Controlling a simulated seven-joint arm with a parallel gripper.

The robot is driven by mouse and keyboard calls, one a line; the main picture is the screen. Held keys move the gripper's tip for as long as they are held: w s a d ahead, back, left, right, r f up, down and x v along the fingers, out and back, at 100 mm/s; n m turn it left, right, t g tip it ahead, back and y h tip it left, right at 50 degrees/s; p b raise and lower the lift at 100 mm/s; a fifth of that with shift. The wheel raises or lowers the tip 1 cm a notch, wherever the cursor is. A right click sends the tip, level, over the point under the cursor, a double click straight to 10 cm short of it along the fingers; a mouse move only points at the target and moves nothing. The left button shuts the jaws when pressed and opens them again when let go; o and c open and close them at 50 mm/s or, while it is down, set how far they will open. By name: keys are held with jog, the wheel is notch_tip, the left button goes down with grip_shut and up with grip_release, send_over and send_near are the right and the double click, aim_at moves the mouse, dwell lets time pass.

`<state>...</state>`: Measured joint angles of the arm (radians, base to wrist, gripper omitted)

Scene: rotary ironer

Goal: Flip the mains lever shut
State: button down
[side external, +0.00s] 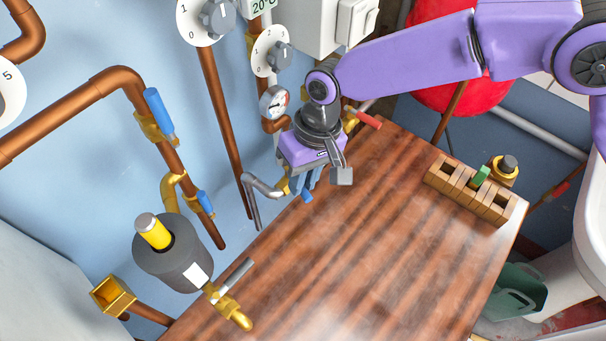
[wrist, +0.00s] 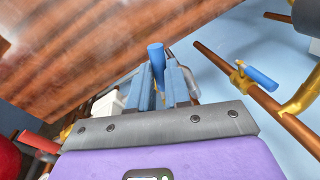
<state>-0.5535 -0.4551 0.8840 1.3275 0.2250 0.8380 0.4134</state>
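No lever carries a readable mains label. A blue lever (side external: 307,196) pokes out just below my gripper (side external: 305,180) at the table's back edge. In the wrist view this blue lever (wrist: 156,58) stands between or just beyond the two blue-grey fingers of my gripper (wrist: 166,78). The fingers are apart, and I cannot tell whether either touches the lever. Its valve body is mostly hidden by my gripper. A larger blue lever (side external: 158,110) sits on a brass valve on the copper pipe at left. A smaller blue lever (side external: 205,202) sits lower on that pipe.
A red lever (side external: 368,122) is right of my gripper, and a pressure gauge (side external: 274,102) is above it. A bent grey pipe (side external: 262,188) is close at left. A wooden block rack (side external: 470,188) stands on the wooden table (side external: 350,260), whose middle is clear.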

jog(key=shift+w, duration=0.1)
jog(key=shift+w+d+n+g, duration=0.15)
jog(key=shift+w+d+n, duration=0.15)
jog(key=shift+n, duration=0.7)
jog(key=shift+w+d+n+g, duration=0.2)
jog(key=shift+d+n, duration=0.1)
jog(key=shift+n, duration=0.7)
jog(key=c, duration=1.1)
grip_release()
jog(key=shift+r, duration=0.1)
jog(key=v, duration=1.7)
jog(key=shift+a+r, duration=0.15)
jog(key=shift+a, duration=0.1)
